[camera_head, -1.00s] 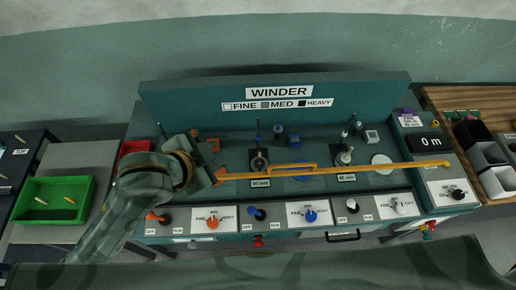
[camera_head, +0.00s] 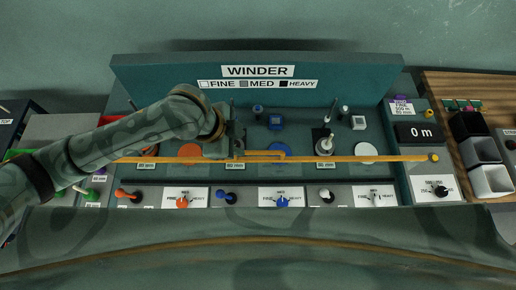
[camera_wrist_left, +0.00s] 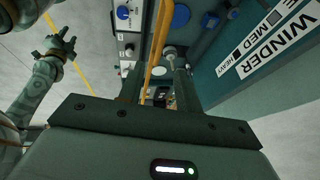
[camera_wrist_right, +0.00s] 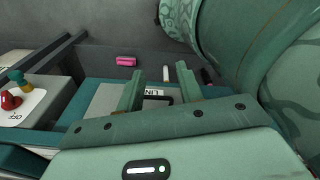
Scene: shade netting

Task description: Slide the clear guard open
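The clear guard shows mainly by its long orange bar (camera_head: 340,158), which runs across the front of the winder. A raised orange handle (camera_head: 266,154) sits near the middle of the bar. It also shows in the left wrist view (camera_wrist_left: 152,55). My left gripper (camera_head: 232,145) is at the left end of the handle. In the left wrist view its fingers (camera_wrist_left: 157,88) stand apart, with the orange handle ahead between them; I see no grip on it. My right gripper (camera_wrist_right: 158,88) is open and empty over a panel, outside the head view. The clear pane is barely visible.
The winder's back board (camera_head: 258,90) rises behind the spindles. Several knobs and switches line the front panel (camera_head: 300,195). A pink object (camera_wrist_right: 126,61) shows in the right wrist view.

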